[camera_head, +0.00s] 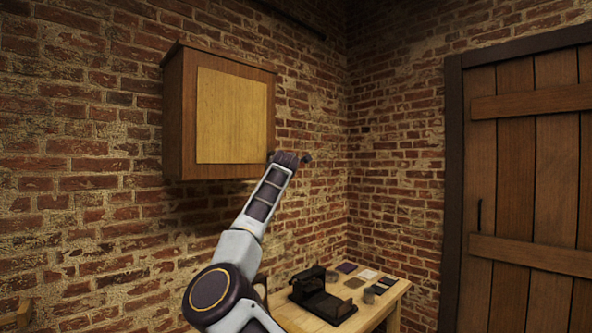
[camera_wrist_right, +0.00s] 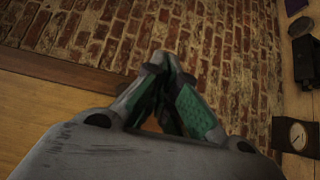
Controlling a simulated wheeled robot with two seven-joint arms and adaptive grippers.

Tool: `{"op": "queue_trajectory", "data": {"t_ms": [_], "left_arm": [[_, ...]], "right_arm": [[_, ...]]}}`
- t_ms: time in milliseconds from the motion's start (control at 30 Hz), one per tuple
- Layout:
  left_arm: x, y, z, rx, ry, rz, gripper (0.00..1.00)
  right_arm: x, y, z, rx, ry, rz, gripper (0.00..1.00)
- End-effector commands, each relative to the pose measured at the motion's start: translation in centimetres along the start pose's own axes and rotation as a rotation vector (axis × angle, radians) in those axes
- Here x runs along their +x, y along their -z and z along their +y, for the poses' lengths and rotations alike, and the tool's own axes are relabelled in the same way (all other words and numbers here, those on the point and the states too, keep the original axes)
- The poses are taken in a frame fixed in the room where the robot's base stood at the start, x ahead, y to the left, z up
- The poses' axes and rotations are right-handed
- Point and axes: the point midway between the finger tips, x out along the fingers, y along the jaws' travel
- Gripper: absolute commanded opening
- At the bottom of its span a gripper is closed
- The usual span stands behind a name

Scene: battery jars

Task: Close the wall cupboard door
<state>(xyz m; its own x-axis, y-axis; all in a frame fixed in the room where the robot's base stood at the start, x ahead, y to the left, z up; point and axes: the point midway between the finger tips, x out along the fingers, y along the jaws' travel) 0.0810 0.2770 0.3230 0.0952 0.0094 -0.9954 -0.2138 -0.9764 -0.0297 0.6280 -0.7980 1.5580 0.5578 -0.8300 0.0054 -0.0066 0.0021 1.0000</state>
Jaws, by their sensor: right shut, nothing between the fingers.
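The wall cupboard (camera_head: 178,118) hangs on the brick wall, left of the middle in the head view. Its door, with a pale yellow panel (camera_head: 232,115), looks flush with the cupboard front, and I see no gap. My right gripper (camera_head: 300,158) is at the door's lower right corner, overlapping it in the head view; contact cannot be told. In the right wrist view the gripper (camera_wrist_right: 165,75) is shut and empty, its green-padded fingers together. The yellow panel (camera_wrist_right: 35,115) and brown frame (camera_wrist_right: 65,75) lie left of the fingers there. My left gripper is out of view.
A wooden table (camera_head: 378,310) stands below right, with a black machine (camera_head: 320,295) and several small items on it. A round-faced gauge (camera_wrist_right: 297,135) shows at the wrist view's right edge. A plank door (camera_head: 530,190) is at the far right.

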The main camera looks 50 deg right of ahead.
Motion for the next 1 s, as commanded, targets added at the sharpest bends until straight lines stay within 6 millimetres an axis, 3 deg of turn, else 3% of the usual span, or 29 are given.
{"op": "queue_trajectory", "data": {"t_ms": [233, 1000], "left_arm": [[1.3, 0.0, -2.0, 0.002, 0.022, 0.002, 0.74], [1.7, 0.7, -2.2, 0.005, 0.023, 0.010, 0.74]], "right_arm": [[-1.8, -1.8, -0.1, 0.002, -0.001, 0.000, 0.00], [-2.6, -2.6, 0.0, 0.000, 0.000, 0.000, 0.00]]}}
